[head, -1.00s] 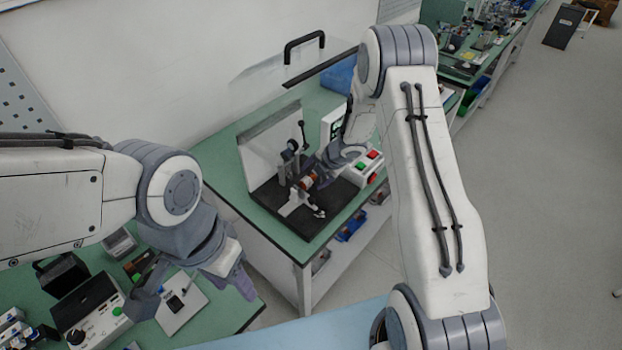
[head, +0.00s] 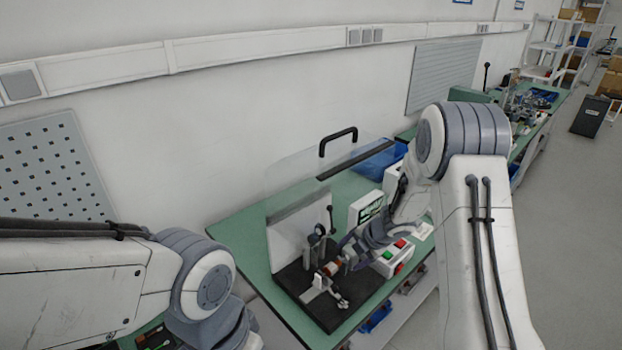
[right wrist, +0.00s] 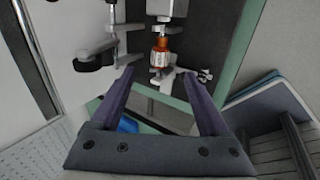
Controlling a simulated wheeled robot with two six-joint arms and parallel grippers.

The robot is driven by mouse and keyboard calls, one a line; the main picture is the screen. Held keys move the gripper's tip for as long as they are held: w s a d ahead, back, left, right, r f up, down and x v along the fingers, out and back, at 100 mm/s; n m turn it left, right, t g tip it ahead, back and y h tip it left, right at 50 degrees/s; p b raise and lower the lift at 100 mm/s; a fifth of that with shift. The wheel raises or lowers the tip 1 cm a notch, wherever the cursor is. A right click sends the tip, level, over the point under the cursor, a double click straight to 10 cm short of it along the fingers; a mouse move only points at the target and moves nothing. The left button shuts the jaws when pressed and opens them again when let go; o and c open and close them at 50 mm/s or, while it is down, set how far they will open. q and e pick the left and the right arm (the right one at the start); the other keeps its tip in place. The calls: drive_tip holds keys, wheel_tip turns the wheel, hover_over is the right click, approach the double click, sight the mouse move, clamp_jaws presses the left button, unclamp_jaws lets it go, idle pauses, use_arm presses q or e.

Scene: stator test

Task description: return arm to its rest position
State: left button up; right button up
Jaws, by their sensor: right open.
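My right arm (head: 488,260) reaches over the test bench from the right in the head view. Its gripper (head: 340,250) is close to the test fixture (head: 312,282). In the right wrist view the two purple fingers of the right gripper (right wrist: 162,102) are spread apart with nothing between them. A stator (right wrist: 160,58) with copper-orange windings sits in the fixture beyond the fingertips, apart from them. It also shows in the head view (head: 332,268). My left arm (head: 90,285) comes in at the lower left; its gripper is cut off by the frame's bottom edge.
A clear raised cover with a black handle (head: 338,138) stands above the fixture. A button box (head: 392,258) with red and green buttons and a display unit (head: 366,208) are beside the gripper. A blue bin (head: 376,160) is behind. Open floor lies at right.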

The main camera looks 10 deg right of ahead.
drive_tip(key=s+d+r+m+h, duration=0.2)
drive_tip(key=s+r+m+h, duration=0.2)
drive_tip(key=s+r+m, duration=1)
drive_tip(key=s+a+m+g+y+b, duration=0.1)
drive_tip(key=s+a+m+g+b, duration=0.2)
drive_tip(key=s+a, duration=1.4)
drive_tip(key=s+g, duration=0.2)
drive_tip(key=s, duration=0.1)
drive_tip(key=shift+s+a+f+y, duration=0.2)
drive_tip(key=shift+s+f+y, duration=0.05)
drive_tip(key=shift+f+y, duration=0.15)
